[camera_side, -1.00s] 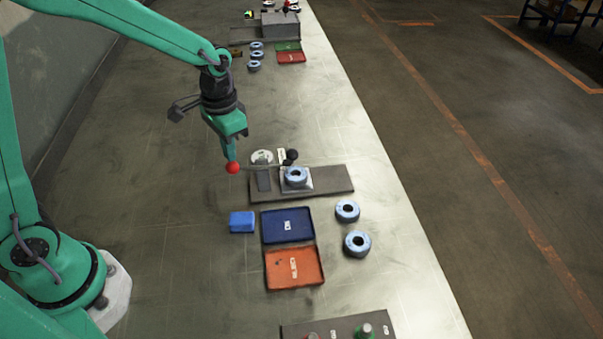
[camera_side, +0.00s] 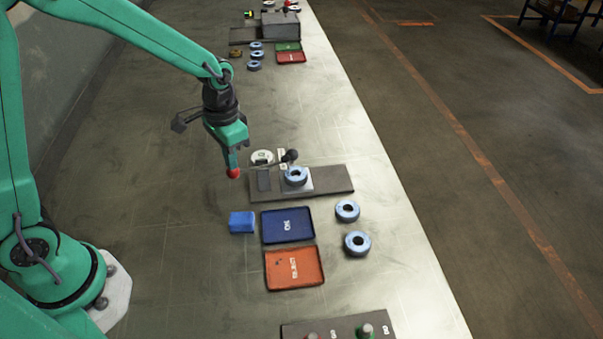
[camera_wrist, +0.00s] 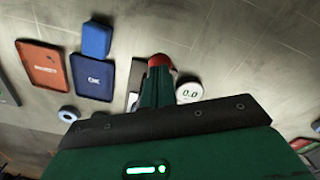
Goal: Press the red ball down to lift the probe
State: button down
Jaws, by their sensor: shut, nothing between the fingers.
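The red ball (camera_side: 233,174) sits at the left end of the gauge's lever in the side view. My gripper (camera_side: 231,163) is shut and points down, its fingertips at the top of the ball. In the wrist view the ball (camera_wrist: 160,61) shows just past my closed fingers (camera_wrist: 158,78). The dial gauge (camera_side: 262,157) is white and round, and reads 0.0 in the wrist view (camera_wrist: 189,91). A black knob (camera_side: 290,155) stands above a blue-grey flap disc (camera_side: 296,176) on the gauge's plate (camera_side: 332,180). The probe tip is too small to make out.
A blue OK tray (camera_side: 288,226) and an orange reject tray (camera_side: 293,268) lie in front of the plate. A blue block (camera_side: 242,222) is left of them. Two loose discs (camera_side: 347,211) (camera_side: 357,244) lie right. The bench left of the ball is clear.

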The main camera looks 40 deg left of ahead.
dwell(0.3)
notch_tip(320, 180, up, 9)
dwell(1.0)
